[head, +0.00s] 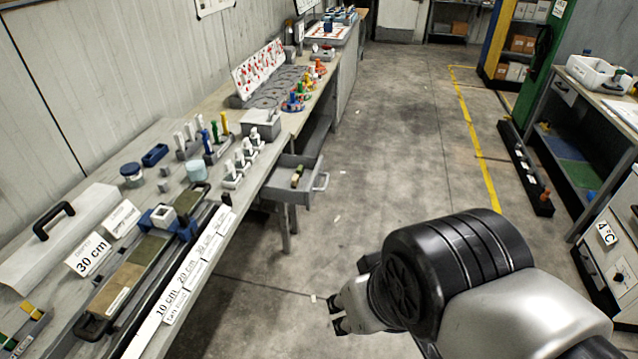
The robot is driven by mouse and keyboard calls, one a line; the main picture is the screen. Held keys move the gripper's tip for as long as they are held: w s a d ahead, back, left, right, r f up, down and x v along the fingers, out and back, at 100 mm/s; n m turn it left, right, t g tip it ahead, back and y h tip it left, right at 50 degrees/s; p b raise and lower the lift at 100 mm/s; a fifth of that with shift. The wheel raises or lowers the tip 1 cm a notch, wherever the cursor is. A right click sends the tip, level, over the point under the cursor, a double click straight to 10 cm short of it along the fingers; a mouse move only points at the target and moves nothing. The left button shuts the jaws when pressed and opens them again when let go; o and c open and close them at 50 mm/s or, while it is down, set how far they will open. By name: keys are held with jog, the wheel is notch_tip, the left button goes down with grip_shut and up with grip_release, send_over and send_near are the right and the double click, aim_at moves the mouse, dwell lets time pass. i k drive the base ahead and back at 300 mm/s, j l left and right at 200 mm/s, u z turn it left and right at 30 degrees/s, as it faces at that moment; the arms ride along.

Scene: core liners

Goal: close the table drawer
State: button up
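The table drawer (290,186) is grey and stands pulled out from under the long workbench on the left. A handle (321,182) is on its front. A small green and tan item (297,176) lies inside it. My gripper (335,314) is low in the middle of the head view, nearer to me than the drawer and clear of it, over the floor. Its dark fingertips look a little apart, with nothing seen between them. My own arm hides part of the floor on the right.
The workbench (150,165) carries a long core liner, length labels, bottles and small fittings. A grey box (261,124) sits on the bench near the drawer. Bare concrete floor (390,140) lies right of the drawer. A dark rack (524,168) and another bench stand at right.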

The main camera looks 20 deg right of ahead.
aim_at(277, 185)
jog(key=l, duration=0.45)
jog(key=i+l, duration=0.1)
jog(key=l, duration=0.35)
jog(key=i+l, duration=0.15)
jog(key=i, duration=0.35)
jog(key=i+l+u, duration=0.1)
jog(key=i, duration=0.35)
jog(key=i+l, duration=0.3)
jog(key=i, duration=0.2)
jog(key=i+l+u, duration=0.1)
jog(key=i, duration=0.35)
jog(key=l, duration=0.1)
